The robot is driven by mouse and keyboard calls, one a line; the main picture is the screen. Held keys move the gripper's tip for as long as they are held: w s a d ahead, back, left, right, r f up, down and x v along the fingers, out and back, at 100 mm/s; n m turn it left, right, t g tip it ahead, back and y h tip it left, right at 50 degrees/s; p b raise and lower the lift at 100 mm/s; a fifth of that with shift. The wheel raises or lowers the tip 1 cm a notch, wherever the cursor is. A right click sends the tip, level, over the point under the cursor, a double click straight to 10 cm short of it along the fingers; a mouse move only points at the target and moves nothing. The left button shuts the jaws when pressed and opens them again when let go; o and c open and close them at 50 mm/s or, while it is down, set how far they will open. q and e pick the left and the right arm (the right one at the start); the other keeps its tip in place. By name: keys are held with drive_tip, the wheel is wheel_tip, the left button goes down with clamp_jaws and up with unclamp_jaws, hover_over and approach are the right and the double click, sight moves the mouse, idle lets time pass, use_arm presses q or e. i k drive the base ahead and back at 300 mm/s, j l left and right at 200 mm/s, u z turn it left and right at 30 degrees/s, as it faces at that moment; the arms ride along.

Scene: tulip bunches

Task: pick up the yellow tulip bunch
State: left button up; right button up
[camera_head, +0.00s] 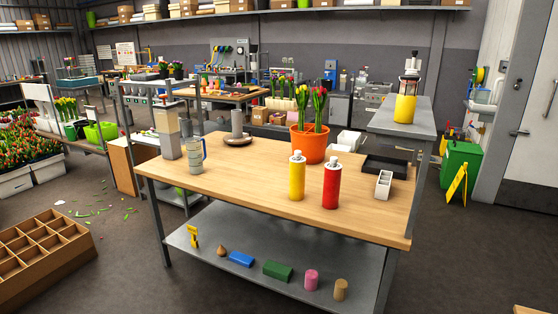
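An orange pot (310,148) stands upright toward the back of the wooden table (240,175). A bunch of yellow tulips (302,97) rises from the left of the pot, with green stems below the blooms. A bunch of red tulips (319,99) stands close beside it on the right, in the same pot. The lower stems are hidden by the pot's rim. Neither of my grippers shows in the head view.
A yellow spray can (297,177) and a red spray can (331,184) stand in front of the pot. A black tray (386,167) and small white boxes (384,184) are to the right. A measuring cup (195,155) stands left. The table's front-left area is clear.

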sight(302, 101)
drive_tip(key=i+j+z, duration=0.95)
drive_tip(key=i, duration=0.25)
drive_tip(key=j, duration=0.1)
